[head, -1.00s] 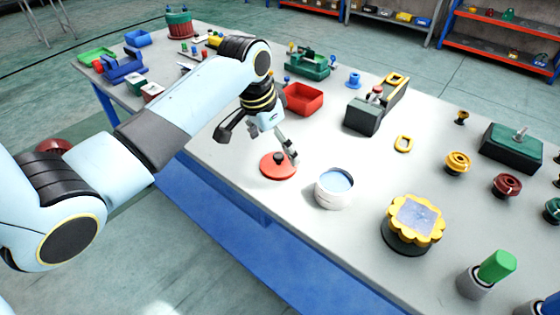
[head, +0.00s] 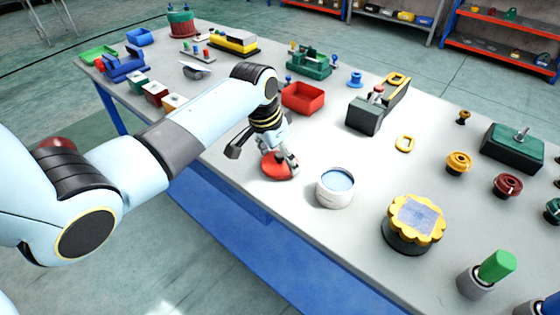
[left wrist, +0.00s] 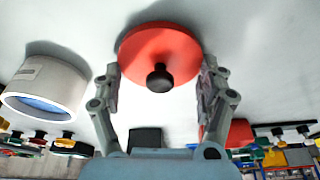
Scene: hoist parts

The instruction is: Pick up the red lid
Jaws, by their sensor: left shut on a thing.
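The red lid (head: 272,169) is a flat round disc on or just above the grey table, near its front edge. In the left wrist view the red lid (left wrist: 160,42) shows a black knob (left wrist: 160,78) at its middle. My left gripper (head: 279,158) is over the lid. In the left wrist view its fingers (left wrist: 160,72) stand on either side of the lid, shut on it. Whether the lid touches the table cannot be told. A white round pot (head: 334,192) with a blue inside stands just right of the lid. My right gripper is out of view.
A red bin (head: 303,98) stands behind the lid. A yellow scalloped part (head: 416,218) on a black base stands right of the pot. The table's front edge is close to the lid.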

